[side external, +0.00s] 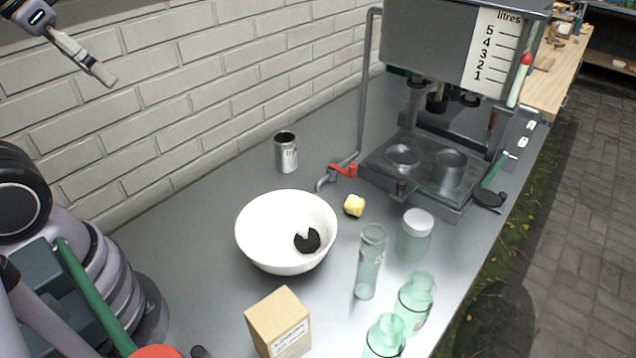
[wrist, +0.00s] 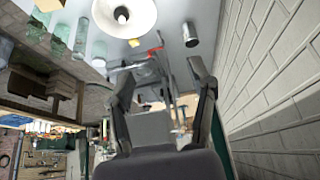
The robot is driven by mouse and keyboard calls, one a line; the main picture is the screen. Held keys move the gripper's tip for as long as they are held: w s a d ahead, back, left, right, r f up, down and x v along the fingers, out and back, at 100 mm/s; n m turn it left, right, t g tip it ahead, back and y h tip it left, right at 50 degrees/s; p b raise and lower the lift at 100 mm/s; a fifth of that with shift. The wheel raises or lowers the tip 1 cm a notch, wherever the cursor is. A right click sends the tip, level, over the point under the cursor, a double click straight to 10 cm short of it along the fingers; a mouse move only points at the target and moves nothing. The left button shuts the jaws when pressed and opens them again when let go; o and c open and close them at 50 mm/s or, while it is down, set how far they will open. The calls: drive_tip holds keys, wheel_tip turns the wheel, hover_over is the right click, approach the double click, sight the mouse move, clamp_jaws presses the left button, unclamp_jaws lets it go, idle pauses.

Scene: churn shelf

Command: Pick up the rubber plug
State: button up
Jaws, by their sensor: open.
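A small black object (side external: 307,240), which looks like the rubber plug, lies inside the white bowl (side external: 252,222) on the metal counter. A pale notch or piece shows at its upper left. In the wrist view the dark object (wrist: 122,17) also shows in the bowl (wrist: 143,20) at the top edge. My gripper (wrist: 161,70) is open, with nothing visible between its fingers. In the side view part of my gripper (side external: 98,72) shows at the top left, high and well away from the bowl.
A metal can (side external: 287,155), a yellow lump (side external: 354,206), a cardboard box (side external: 278,322), a lidded jar (side external: 414,240) and several glass bottles (side external: 369,265) stand around the bowl. A filling machine (side external: 425,45) with a red-handled tap (side external: 344,170) stands behind. A brick wall (side external: 200,85) borders the counter.

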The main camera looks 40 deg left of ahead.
drive_tip(key=w+a+m+t+y, duration=0.15)
drive_tip(key=w+a+m, duration=0.25)
drive_tip(key=w, duration=0.9)
drive_tip(key=w+a+m+t+y, duration=0.1)
drive_tip(key=w+a+m+t, duration=0.2)
drive_tip(key=w, duration=0.9)
drive_tip(key=w+d+f+m+h, duration=0.1)
drive_tip(key=w+f+m+h, duration=0.2)
drive_tip(key=w+f+m, duration=0.3)
drive_tip(key=m+g+h, duration=0.9)
drive_tip(key=g+h, duration=0.3)
approach(301, 226)
drive_tip(key=shift+m, duration=0.3)
drive_tip(key=x, duration=0.5)
drive_tip(key=shift+t, duration=0.25)
drive_tip(key=shift+x, duration=2.85)
drive_tip(key=shift+s, duration=0.15)
clamp_jaws()
